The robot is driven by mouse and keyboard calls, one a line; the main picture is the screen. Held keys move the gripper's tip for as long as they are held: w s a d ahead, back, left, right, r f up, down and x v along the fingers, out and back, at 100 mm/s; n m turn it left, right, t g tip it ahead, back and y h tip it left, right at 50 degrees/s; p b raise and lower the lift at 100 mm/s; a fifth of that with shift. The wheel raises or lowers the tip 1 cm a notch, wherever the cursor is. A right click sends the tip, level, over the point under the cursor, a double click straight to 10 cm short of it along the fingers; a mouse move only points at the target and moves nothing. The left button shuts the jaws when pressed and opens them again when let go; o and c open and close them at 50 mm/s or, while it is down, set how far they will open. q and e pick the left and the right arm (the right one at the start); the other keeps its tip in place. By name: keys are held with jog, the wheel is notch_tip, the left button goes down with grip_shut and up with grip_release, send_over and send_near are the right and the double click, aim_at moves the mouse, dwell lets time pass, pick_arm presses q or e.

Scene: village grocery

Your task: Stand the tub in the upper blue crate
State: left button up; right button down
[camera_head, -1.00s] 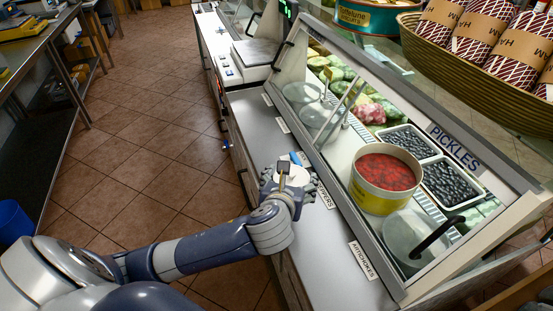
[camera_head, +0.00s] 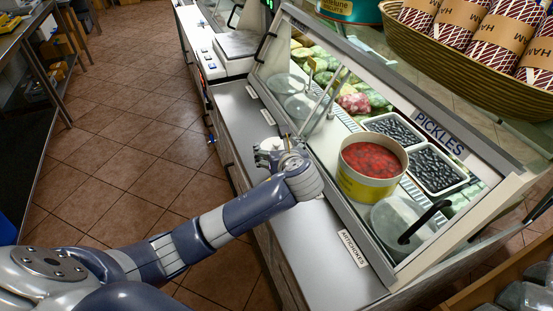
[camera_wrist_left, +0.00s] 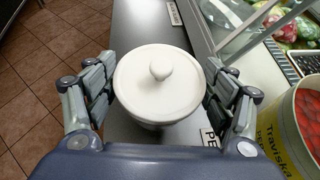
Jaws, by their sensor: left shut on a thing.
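The white tub (camera_wrist_left: 158,88) has a round lid with a knob and fills the middle of the left wrist view. My left gripper (camera_wrist_left: 160,85) has its fingers on both sides of the tub and is shut on it. In the head view my left gripper (camera_head: 278,150) is above the grey counter ledge, with the white tub (camera_head: 268,144) partly hidden behind the hand. I cannot tell whether the tub touches the ledge. My right gripper is out of view.
A scale (camera_head: 238,45) stands farther along the counter. A ham basket (camera_head: 470,65) is at upper right. Tiled floor lies open left of the counter.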

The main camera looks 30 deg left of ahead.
pick_arm(q)
notch_tip(320, 180, down, 3)
jog(key=shift+f, duration=0.35)
jog(key=o, duration=1)
jog(key=shift+o, duration=0.4)
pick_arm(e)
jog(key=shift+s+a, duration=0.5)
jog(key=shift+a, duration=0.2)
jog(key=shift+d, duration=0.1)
